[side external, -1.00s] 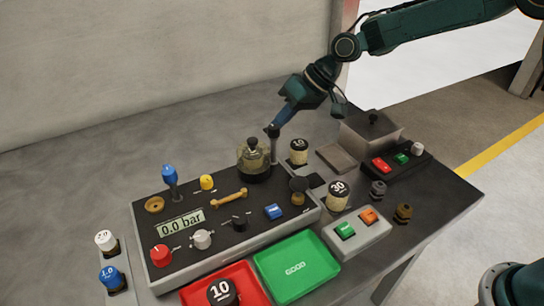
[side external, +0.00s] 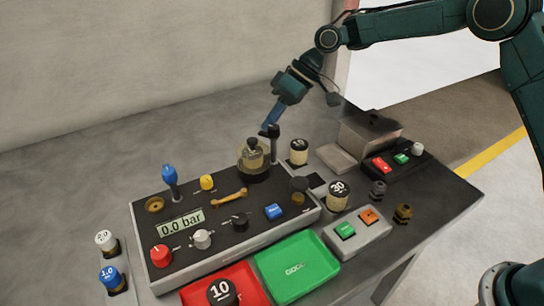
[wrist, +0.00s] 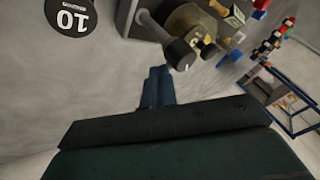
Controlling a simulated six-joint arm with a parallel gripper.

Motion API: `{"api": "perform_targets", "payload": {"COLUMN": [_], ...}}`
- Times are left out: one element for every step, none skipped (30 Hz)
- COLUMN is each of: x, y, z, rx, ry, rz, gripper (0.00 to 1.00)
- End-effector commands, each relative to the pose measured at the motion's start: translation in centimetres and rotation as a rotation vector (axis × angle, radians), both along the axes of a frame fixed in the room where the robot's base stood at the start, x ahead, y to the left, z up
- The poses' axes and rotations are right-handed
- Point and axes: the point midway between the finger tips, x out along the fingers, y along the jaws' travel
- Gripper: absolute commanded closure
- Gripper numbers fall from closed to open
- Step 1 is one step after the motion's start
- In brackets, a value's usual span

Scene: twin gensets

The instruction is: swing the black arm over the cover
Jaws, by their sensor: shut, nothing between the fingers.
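The black arm (side external: 273,143) stands as an upright post with a dark knob on top, close to the right side of the cover. The cover (side external: 252,156) is a yellowish, see-through dome on a dark round base, on the panel's back edge. In the wrist view the black arm (wrist: 171,41) shows its round end toward me, with the cover (wrist: 192,20) behind it. My gripper (side external: 267,129) has its blue fingers shut and empty, beside the knob on its left. In the wrist view my gripper (wrist: 158,72) is just below the knob. I cannot tell whether they touch.
The panel (side external: 150,262) carries knobs, a yellow handle and a display reading 0.0 bar. A black-topped 15 weight (side external: 299,152) and a 30 weight (side external: 338,194) stand right of the cover. Red and green trays (side external: 297,266) lie in front. The table's back left is clear.

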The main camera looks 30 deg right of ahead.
Motion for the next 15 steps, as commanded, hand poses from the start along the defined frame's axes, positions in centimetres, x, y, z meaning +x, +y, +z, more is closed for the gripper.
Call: {"api": "perform_targets", "payload": {"x": [0.03, 0.06, 0.16, 0.20, 0.20, 0.22, 0.24, 0.27, 0.24, 0.29, 0.26, 0.22, 0.21, 0.23, 0.24], "y": [0.12, 0.16, 0.20, 0.24, 0.28, 0.33, 0.38, 0.42, 0.46, 0.50, 0.55, 0.62, 0.66, 0.70, 0.76], "z": [-0.02, -0.02, -0.05, -0.04, -0.07, -0.08, -0.05, -0.04, -0.08, -0.07, -0.05, 0.01, 0.02, 0.02, 0.02], "rx": [0.000, 0.000, 0.000, 0.000, 0.000, -0.001, 0.000, 0.000, 0.000, 0.000, 0.000, 0.000, 0.000, 0.000, 0.001], "ry": [0.000, 0.001, -0.001, -0.001, 0.000, 0.000, -0.001, -0.001, -0.001, -0.001, -0.001, -0.001, -0.001, -0.001, -0.001], "rz": [0.000, 0.002, 0.024, 0.039, 0.055, 0.072, 0.086, 0.098, 0.116, 0.127, 0.138, 0.136, 0.135, 0.135, 0.134], "gripper": [1.00, 1.00, 1.00, 1.00, 1.00, 1.00, 1.00, 1.00, 1.00, 1.00, 1.00, 1.00, 1.00, 1.00, 1.00]}}
